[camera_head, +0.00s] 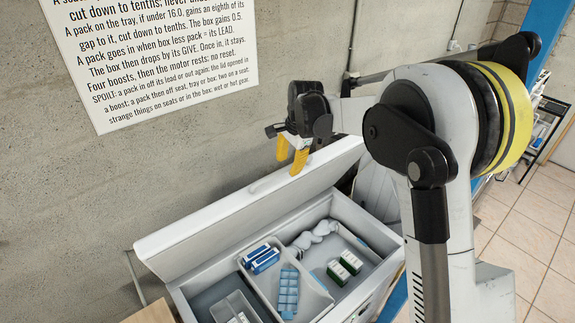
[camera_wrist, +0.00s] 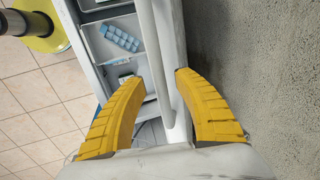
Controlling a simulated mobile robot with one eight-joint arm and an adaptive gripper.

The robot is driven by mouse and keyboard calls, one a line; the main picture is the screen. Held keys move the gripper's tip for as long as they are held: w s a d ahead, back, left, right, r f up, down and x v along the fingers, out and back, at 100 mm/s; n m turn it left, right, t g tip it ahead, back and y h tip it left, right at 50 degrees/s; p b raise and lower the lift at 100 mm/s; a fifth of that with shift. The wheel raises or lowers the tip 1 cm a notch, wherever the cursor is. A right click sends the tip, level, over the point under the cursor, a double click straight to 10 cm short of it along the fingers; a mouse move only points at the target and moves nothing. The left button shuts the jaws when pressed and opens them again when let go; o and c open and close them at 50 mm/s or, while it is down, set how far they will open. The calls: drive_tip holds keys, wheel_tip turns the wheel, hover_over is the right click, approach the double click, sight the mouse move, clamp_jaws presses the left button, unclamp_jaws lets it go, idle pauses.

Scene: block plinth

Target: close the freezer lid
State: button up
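The chest freezer (camera_head: 384,247) stands against the wall with its white lid (camera_head: 215,228) raised and tilted back. In the wrist view, the lid (camera_wrist: 175,45) runs up between my fingers, with a pale rounded bar along its left side. My gripper (camera_head: 292,157) is at the lid's upper edge, towards its right end. Its two yellow fingers are spread apart in the wrist view (camera_wrist: 158,76), one on each side of the lid's edge. Whether either finger touches the lid cannot be told.
Inside the freezer are blue packs (camera_head: 261,258), a light-blue ice tray (camera_head: 288,291), green-and-white packs (camera_head: 345,267) and a grey lumpy bag (camera_head: 312,236). A printed sign (camera_head: 155,50) hangs on the concrete wall close behind. Tiled floor (camera_head: 535,230) is open at right.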

drive_tip(key=shift+w+a+f, duration=0.1)
drive_tip(key=shift+a+f, duration=0.05)
drive_tip(key=shift+f, duration=0.5)
clamp_jaws()
